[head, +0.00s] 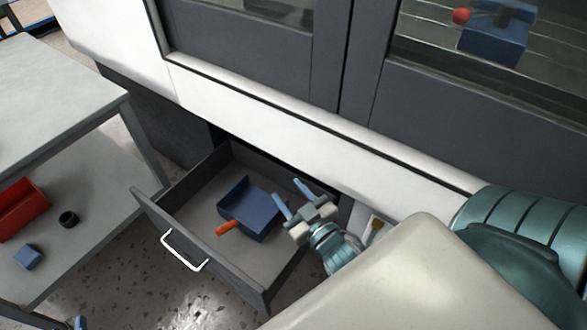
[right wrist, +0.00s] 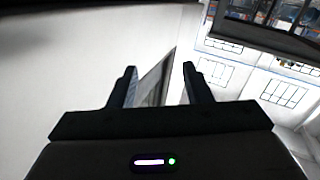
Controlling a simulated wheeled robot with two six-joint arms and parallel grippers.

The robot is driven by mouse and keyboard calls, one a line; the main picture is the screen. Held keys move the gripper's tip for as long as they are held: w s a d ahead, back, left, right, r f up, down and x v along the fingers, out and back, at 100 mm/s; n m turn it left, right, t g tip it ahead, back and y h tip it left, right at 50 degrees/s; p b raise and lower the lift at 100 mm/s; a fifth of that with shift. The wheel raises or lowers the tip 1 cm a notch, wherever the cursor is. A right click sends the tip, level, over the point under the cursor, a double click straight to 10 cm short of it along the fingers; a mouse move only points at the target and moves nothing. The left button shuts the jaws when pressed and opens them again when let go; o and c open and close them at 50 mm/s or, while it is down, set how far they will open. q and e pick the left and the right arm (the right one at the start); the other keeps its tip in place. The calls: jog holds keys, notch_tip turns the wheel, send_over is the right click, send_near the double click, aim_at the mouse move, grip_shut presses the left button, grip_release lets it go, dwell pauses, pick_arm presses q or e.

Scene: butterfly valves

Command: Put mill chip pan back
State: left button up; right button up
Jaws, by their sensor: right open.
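The mill chip pan (head: 252,207), a blue open tray with an orange handle (head: 228,228), lies in the pulled-out grey drawer (head: 205,215). Its handle points to the lower left, towards the drawer front. My right gripper (head: 295,196) is open and empty, its two blue fingers just right of the pan and over the drawer's right side. They look apart from the pan. In the right wrist view the open fingers (right wrist: 160,88) have nothing between them, and the pan is not visible. A small blue tip at the head view's bottom left may be my left gripper.
A white machine body (head: 300,125) with dark windowed doors stands above the drawer. At left, a grey table (head: 55,85) has a lower shelf with a red bin (head: 22,207), a black ring (head: 68,218) and a blue block (head: 27,256). Speckled floor lies in front of the drawer.

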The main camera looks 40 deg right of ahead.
jog(key=shift+s+a+r+m+g+y, duration=0.3)
jog(key=shift+s+a+r+m, duration=0.1)
jog(key=shift+s, duration=0.3)
jog(key=shift+s+a+r+m+g+y, duration=0.3)
jog(key=shift+s+a+r+m, duration=0.1)
jog(key=shift+s, duration=0.3)
jog(key=shift+s+a+r+m+g+y, duration=0.2)
jog(key=shift+s+a+r+m+y, duration=0.15)
jog(key=shift+s, duration=0.35)
